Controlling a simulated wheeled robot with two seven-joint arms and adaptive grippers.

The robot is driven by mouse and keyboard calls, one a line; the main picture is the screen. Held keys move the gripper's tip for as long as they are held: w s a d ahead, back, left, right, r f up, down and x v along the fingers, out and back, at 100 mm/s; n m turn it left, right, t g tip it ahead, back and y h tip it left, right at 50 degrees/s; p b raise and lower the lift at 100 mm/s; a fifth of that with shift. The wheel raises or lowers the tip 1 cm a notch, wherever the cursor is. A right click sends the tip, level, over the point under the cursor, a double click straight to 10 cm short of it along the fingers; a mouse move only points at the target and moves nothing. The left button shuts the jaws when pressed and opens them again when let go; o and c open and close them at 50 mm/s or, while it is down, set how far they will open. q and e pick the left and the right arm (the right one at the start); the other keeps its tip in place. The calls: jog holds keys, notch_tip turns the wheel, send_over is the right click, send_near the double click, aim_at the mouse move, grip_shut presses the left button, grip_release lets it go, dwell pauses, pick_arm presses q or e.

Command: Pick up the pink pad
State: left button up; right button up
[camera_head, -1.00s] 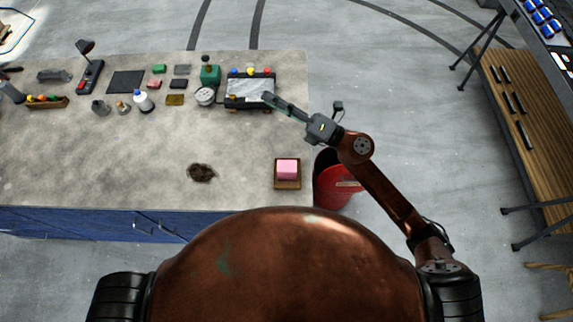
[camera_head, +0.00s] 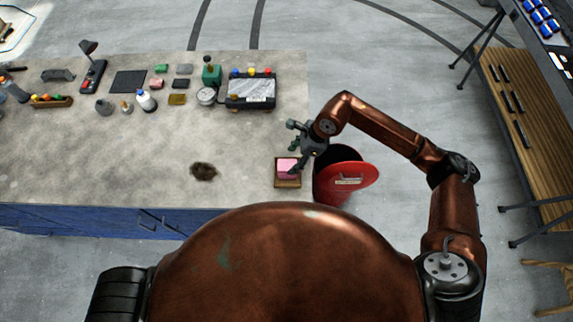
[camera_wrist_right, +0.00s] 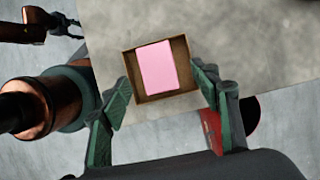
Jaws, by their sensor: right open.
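The pink pad (camera_head: 286,167) lies in a small shallow brown tray (camera_head: 289,184) near the right edge of the bench. My right gripper (camera_head: 295,149) is above the tray, partly covering the pad in the head view. In the right wrist view the pink pad (camera_wrist_right: 157,66) sits in the tray (camera_wrist_right: 167,97), between and beyond the spread green fingers of my right gripper (camera_wrist_right: 161,97). That gripper is open and empty, and the fingers appear apart from the pad. My left gripper does not show in the head view.
A red bin (camera_head: 348,176) stands on the floor against the bench's right edge, under my right arm. A dark brown lump (camera_head: 203,171) lies left of the tray. Small tools and bottles, with a device (camera_head: 251,90), fill the back. The bench middle is clear.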

aim_at(287, 165)
jog(key=shift+p+x, duration=0.45)
jog(key=shift+x, duration=1.5)
jog(key=shift+s, duration=0.15)
jog(key=shift+c, duration=0.6)
jog(key=c, duration=0.8)
